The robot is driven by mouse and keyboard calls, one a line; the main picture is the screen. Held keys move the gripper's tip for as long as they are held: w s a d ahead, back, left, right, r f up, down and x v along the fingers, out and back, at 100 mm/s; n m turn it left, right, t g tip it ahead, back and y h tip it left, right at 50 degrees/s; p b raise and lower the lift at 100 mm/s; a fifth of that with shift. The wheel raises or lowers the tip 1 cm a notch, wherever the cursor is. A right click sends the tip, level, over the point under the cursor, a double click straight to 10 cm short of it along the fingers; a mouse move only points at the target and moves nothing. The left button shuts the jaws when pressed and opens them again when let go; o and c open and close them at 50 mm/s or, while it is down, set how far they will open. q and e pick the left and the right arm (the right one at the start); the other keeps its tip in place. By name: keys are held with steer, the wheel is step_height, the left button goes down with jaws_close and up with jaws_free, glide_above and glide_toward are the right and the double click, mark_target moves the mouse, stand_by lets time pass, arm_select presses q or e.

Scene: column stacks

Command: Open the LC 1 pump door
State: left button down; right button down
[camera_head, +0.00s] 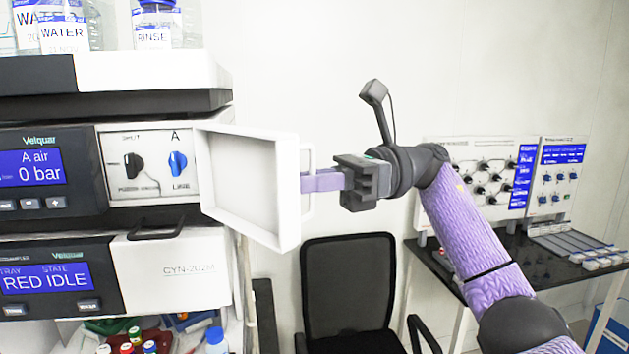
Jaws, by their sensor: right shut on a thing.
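The pump door (240,183) is a white panel with a raised rim, swung open on the right side of the left-hand instrument stack. Behind it shows the white pump front (150,162) with a black knob and a blue knob marked A and LINE. My right gripper (318,181) is shut on the door's handle (308,170) at the door's outer edge. Its purple fingers reach in from the right. The fingertips are partly hidden at the handle. My left gripper is not in view.
The stack's lower module (170,272) reads RED IDLE. Bottles (66,30) stand on top of the stack. A black chair (350,285) stands below the door. At the right, a dark table (530,262) holds white panels with knobs.

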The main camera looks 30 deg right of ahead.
steer(key=shift+w+d, duration=0.2)
stand_by(0.4)
steer(key=c, duration=0.8)
jaws_free()
steer(key=shift+w, duration=0.1)
steer(key=shift+s+d+p, duration=0.2)
steer(key=shift+d+p, duration=0.4)
steer(key=shift+d, duration=4.35)
